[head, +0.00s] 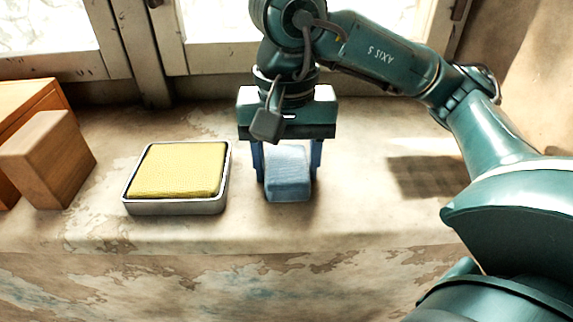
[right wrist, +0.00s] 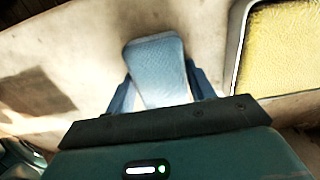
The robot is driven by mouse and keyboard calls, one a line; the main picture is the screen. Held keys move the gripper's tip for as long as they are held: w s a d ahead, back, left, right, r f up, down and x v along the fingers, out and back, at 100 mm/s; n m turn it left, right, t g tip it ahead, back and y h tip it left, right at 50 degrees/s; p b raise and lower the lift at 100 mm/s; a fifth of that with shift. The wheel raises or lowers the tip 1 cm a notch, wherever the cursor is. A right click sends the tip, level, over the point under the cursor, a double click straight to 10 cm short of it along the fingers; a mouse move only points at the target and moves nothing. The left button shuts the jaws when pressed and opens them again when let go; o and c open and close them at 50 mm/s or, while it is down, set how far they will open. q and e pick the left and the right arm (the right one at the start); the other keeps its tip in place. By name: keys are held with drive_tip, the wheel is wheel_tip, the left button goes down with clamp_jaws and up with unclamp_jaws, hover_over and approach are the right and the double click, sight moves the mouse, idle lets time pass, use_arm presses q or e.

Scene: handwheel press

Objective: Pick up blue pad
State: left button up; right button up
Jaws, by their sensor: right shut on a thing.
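The blue pad (head: 288,178) is a small light-blue block with a textured surface, on or just above the worn ledge in the middle of the head view. My right gripper (head: 287,170) points down over it, with one blue finger on each side, and is shut on it. In the right wrist view the pad (right wrist: 157,70) shows between the two fingers (right wrist: 163,88), slightly tilted relative to them. I cannot tell whether the pad is touching the ledge. My left gripper is not in view.
A metal tray (head: 176,207) with a yellow textured pad (head: 180,169) sits left of the blue pad. Wooden blocks (head: 48,160) stand at the far left. A window frame (head: 140,55) rises behind the ledge. The ledge (head: 370,215) is clear to the right.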

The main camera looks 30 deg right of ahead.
sight(286, 162)
drive_tip(key=shift+r, duration=0.1)
wheel_tip(286, 162, up, 9)
drive_tip(key=shift+r+p, duration=0.1)
drive_tip(key=shift+p, duration=0.7)
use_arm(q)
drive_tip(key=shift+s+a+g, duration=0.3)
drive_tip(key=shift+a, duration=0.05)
use_arm(e)
drive_tip(key=shift+r, duration=0.35)
